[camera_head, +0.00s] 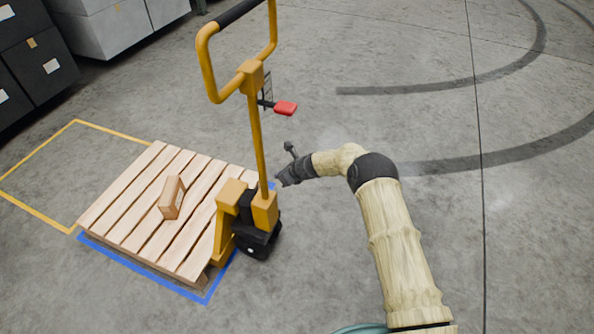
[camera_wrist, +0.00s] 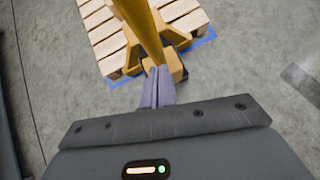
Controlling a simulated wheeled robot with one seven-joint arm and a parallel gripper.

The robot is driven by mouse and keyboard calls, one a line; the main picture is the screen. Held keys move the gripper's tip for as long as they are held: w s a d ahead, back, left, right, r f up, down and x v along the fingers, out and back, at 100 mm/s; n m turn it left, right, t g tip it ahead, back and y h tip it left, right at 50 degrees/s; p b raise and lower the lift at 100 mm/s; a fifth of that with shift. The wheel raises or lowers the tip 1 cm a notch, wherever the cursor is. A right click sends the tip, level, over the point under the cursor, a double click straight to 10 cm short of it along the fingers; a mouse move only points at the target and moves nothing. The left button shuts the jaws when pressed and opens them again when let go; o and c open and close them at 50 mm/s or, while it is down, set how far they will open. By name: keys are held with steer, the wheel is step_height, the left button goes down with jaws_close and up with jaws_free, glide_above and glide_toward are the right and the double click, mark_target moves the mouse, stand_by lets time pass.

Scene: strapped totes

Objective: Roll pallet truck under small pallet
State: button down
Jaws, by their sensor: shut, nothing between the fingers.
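The yellow pallet truck (camera_head: 257,150) stands upright at the right end of the small wooden pallet (camera_head: 150,205), with its handle rising above it. Its forks are mostly hidden; how far they reach under the pallet I cannot tell. A red lever (camera_head: 285,108) sticks out from the handle post. My gripper (camera_head: 281,183) is shut and empty, just right of the truck's post; whether it touches is unclear. In the wrist view, the closed fingers (camera_wrist: 158,72) point at the yellow post (camera_wrist: 140,30), with the pallet (camera_wrist: 105,30) behind.
A small cardboard box (camera_head: 171,198) lies on the pallet. Blue tape (camera_head: 190,293) borders the pallet on the floor. A yellow taped outline (camera_head: 25,208) lies to the left. Dark and grey totes (camera_head: 40,60) stand at the upper left. The floor to the right is clear.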

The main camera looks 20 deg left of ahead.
steer(key=v, duration=1)
steer(key=shift+s+d, duration=0.35)
steer(key=shift+s, duration=0.15)
steer(key=shift+w+a, duration=0.1)
steer(key=shift+w, duration=0.05)
